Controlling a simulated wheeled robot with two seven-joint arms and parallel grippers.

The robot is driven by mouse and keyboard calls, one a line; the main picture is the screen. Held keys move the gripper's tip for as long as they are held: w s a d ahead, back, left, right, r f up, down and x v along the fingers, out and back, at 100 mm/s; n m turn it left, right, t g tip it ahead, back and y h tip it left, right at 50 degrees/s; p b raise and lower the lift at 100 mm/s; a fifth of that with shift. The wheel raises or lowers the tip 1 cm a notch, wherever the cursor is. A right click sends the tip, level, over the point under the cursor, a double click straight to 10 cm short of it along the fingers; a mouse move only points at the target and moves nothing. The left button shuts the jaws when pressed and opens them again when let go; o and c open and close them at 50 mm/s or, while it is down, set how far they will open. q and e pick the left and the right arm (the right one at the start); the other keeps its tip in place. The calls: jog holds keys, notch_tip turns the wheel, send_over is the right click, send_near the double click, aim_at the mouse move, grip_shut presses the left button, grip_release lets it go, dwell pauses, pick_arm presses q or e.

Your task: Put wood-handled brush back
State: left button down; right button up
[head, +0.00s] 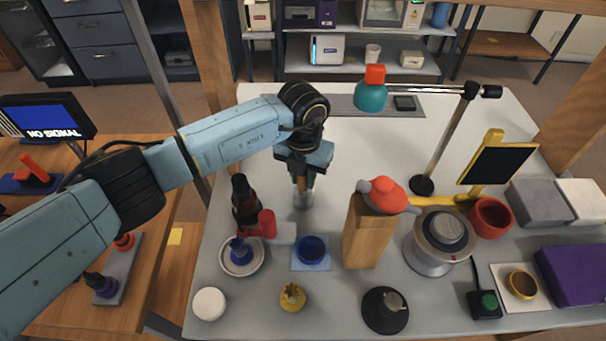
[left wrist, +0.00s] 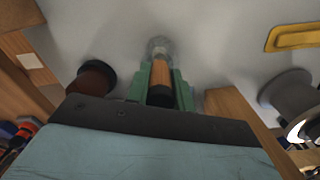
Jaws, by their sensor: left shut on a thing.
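The wood-handled brush (head: 301,184) is upright, held by my left gripper (head: 303,172) over the white table, left of the wooden block. In the left wrist view, the brush's wooden handle (left wrist: 161,76) lies between the green fingers of my left gripper (left wrist: 161,88), which are shut on it. A small clear glass holder (head: 303,199) stands under the brush, and it also shows in the left wrist view (left wrist: 160,48) at the handle's far end. I cannot tell whether the brush's lower end is inside the glass. My right gripper is not in view.
A dark brown bottle (head: 245,203) stands just left of the brush. A tall wooden block (head: 366,238) with a red-topped item (head: 384,194) stands to the right. A blue cup (head: 311,249) is in front. The table behind, left of the lamp (head: 452,140), is mostly clear.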

pick_arm(q)
jog(key=shift+f, duration=0.2)
jog(key=c, duration=1.2)
grip_release()
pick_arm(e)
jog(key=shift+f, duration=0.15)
pick_arm(q)
jog(key=shift+r, duration=0.1)
jog(key=shift+r, duration=0.3)
notch_tip(320, 180, up, 11)
jog(key=shift+f, duration=0.2)
jog(key=shift+r, duration=0.5)
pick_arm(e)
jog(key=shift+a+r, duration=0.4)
